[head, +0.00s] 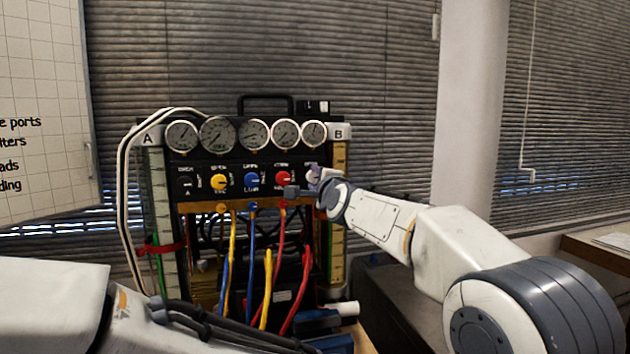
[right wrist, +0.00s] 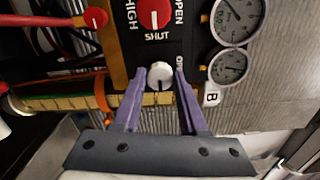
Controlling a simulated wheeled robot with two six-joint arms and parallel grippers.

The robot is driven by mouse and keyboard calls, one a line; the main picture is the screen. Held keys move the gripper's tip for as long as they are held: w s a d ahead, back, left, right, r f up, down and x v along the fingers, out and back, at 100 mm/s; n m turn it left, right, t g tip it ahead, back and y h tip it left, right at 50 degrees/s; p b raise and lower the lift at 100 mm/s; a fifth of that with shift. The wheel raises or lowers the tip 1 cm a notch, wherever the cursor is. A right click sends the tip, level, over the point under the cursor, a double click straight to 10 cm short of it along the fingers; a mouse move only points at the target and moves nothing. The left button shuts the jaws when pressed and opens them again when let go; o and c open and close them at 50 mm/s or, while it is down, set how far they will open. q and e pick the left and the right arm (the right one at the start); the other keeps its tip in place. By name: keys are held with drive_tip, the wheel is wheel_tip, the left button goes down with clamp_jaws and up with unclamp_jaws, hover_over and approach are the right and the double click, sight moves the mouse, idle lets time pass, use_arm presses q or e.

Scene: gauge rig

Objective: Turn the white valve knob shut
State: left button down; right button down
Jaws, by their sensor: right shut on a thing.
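The white valve knob (right wrist: 159,73) sits on the black panel at the end of the knob row, beside the B label. In the right wrist view my right gripper (right wrist: 160,82) has its two purple fingers on either side of it, shut on it. A small dark mark shows on the knob's lower side. Part of an OPEN label shows beside it; its SHUT label is not visible. In the head view the knob (head: 312,175) is partly hidden by my right gripper (head: 317,184). My left arm enters at the lower left; its gripper is not seen.
A red knob (right wrist: 154,12) is the neighbour of the white one, with blue (head: 251,179) and yellow (head: 218,181) knobs farther left. Several round gauges (head: 253,134) stand above. Coloured hoses (head: 278,240) hang below the panel. A clear tube (head: 338,210) runs down the right side.

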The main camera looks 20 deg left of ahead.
drive_tip(key=shift+c, duration=2.2)
unclamp_jaws()
drive_tip(key=shift+s+d+f+b, duration=0.1)
drive_tip(key=shift+s+d+b, duration=0.15)
drive_tip(key=shift+s+b, duration=0.15)
drive_tip(key=b+v, duration=0.4)
drive_tip(key=v, duration=0.5)
drive_tip(key=shift+s+d, duration=0.2)
